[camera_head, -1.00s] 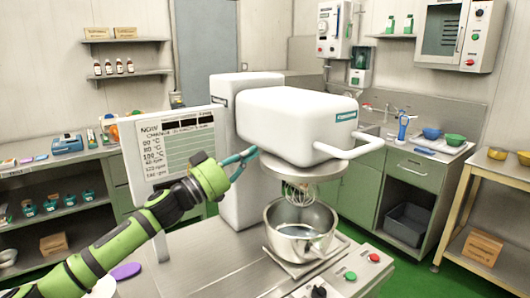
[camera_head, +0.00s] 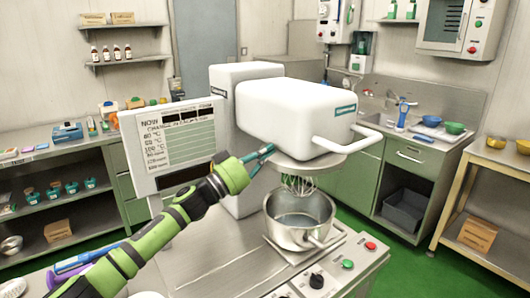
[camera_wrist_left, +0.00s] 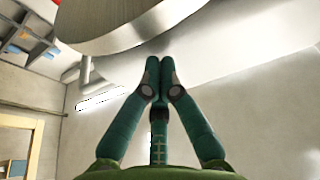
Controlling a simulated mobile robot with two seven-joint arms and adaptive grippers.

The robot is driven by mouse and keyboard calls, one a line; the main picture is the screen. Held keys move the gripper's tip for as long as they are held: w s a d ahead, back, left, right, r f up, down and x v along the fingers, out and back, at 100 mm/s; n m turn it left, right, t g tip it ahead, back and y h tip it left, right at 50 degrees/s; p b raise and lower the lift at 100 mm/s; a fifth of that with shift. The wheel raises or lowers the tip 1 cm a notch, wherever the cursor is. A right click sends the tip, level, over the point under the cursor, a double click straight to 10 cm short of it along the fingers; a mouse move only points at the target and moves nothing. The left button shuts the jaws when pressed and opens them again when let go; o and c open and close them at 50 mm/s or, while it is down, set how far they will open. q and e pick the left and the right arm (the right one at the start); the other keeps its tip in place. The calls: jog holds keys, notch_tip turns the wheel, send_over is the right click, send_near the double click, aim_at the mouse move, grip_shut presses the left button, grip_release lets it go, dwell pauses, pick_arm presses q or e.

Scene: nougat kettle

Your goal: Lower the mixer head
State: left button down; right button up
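The white mixer head (camera_head: 290,112) is on its column over the metal bowl (camera_head: 300,222), with the wire whisk (camera_head: 299,185) under it, close to the bowl's rim. A white handle bar (camera_head: 348,142) sticks out at the head's front right. My left gripper (camera_head: 268,150) is at the head's lower left side in the head view. In the left wrist view its teal fingers (camera_wrist_left: 160,75) meet at the tips with nothing seen between them, below the head's round metal underside (camera_wrist_left: 130,25). Whether they touch the head is unclear. My right gripper is not in view.
A white panel with a chart (camera_head: 172,148) stands left of the mixer, close to my left arm. Red and green buttons (camera_head: 348,264) and a black knob (camera_head: 317,281) sit on the mixer's base. A sink counter and a metal side table (camera_head: 495,178) are at the right.

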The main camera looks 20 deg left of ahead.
pick_arm(q)
notch_tip(320, 180, down, 18)
jog(key=b, duration=1)
